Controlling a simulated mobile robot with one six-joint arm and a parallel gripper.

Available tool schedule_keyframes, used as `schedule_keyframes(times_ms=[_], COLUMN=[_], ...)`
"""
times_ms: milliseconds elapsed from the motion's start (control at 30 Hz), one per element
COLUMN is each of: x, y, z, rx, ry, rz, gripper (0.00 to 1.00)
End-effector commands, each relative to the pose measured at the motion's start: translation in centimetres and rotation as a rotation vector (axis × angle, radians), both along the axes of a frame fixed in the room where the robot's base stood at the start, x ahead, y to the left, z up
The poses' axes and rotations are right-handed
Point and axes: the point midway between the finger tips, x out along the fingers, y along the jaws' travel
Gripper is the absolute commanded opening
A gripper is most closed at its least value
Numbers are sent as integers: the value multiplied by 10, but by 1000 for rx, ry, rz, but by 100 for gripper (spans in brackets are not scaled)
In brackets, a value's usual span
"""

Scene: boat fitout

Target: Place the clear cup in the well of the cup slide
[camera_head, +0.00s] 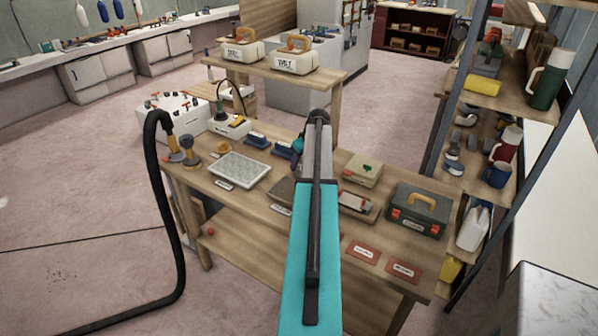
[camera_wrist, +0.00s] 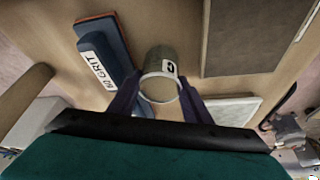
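The cup (camera_wrist: 161,68) is a grey-green, see-through-looking cup with a white label marked with a dark letter. Its round rim faces the wrist camera. My gripper (camera_wrist: 160,86) has one dark purple finger on each side of the cup, close against its sides. I cannot tell whether the fingers press on it, or whether the cup stands on the table or is raised. In the head view my gripper (camera_head: 298,152) is low over the middle of the workbench, and my arm hides the cup. I cannot clearly make out the cup slide or its well.
A blue sanding block (camera_wrist: 103,62) marked with a grit label lies just left of the cup. A dark board (camera_wrist: 245,40) lies to the right. On the workbench are a white tray (camera_head: 240,168), a toolbox (camera_head: 418,212) and red cards (camera_head: 362,251). A raised shelf (camera_head: 320,82) stands behind.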

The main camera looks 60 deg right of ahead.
Motion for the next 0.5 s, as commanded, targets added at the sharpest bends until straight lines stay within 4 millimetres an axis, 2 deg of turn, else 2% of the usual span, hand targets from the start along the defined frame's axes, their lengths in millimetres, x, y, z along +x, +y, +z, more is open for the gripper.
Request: schedule_keyframes(times_ms=[33, 100, 500], x=[0, 0, 0], y=[0, 0, 0], z=[0, 0, 3], rx=[0, 0, 0], ry=[0, 0, 0], rz=[0, 0, 1], gripper=[28, 19, 19])
